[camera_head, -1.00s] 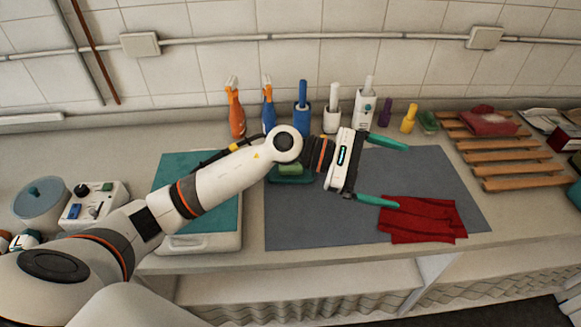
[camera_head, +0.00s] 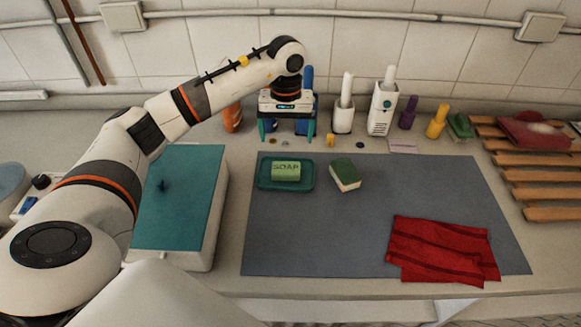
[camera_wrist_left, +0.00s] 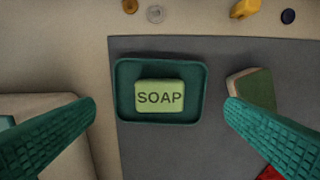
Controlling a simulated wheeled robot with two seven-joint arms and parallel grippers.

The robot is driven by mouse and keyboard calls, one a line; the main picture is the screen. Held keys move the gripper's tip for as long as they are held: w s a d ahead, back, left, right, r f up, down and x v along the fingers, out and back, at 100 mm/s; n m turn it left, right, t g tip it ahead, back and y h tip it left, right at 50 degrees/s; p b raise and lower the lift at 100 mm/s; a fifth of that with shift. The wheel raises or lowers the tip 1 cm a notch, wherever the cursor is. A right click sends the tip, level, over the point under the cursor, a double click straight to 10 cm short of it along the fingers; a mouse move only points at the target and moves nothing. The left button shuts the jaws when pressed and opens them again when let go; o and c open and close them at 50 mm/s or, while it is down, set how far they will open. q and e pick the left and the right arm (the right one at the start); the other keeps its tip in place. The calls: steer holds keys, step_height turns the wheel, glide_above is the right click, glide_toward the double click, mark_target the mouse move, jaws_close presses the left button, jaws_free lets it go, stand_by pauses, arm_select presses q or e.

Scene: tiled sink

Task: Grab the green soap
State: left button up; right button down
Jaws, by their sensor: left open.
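The green soap (camera_head: 286,171), a light green block marked SOAP, lies in a dark green dish (camera_head: 263,184) on the grey mat. In the left wrist view the soap (camera_wrist_left: 160,97) sits centred in its dish (camera_wrist_left: 126,75), between my two spread fingers but beyond their tips. My left gripper (camera_head: 287,138) is open and empty, with its teal fingers pointing down, above and behind the dish in the head view. It does not touch the soap. My right gripper is not in view.
A green and cream sponge (camera_head: 345,174) lies right of the dish. A red cloth (camera_head: 442,248) lies at the mat's front right. A teal-topped box (camera_head: 180,200) stands left of the mat. Bottles and brush holders (camera_head: 343,115) line the wall; a wooden rack (camera_head: 535,174) is at right.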

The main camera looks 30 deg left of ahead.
mark_target(286, 164)
arm_select(q)
steer(key=f, duration=0.2)
steer(key=f+p, duration=0.1)
steer(key=shift+s+f, duration=0.25)
steer(key=shift+w+f, duration=0.15)
steer(key=shift+f, duration=0.15)
steer(key=f+p, duration=0.2)
steer(key=f, duration=0.2)
steer(key=shift+s+f, duration=0.1)
steer(key=shift+s, duration=0.1)
steer(key=shift+f+p, duration=0.3)
steer(key=shift+f, duration=0.05)
steer(key=shift+w+f, duration=0.1)
steer(key=shift+f, duration=0.05)
steer(key=shift+c, duration=0.2)
steer(key=c, duration=1.1)
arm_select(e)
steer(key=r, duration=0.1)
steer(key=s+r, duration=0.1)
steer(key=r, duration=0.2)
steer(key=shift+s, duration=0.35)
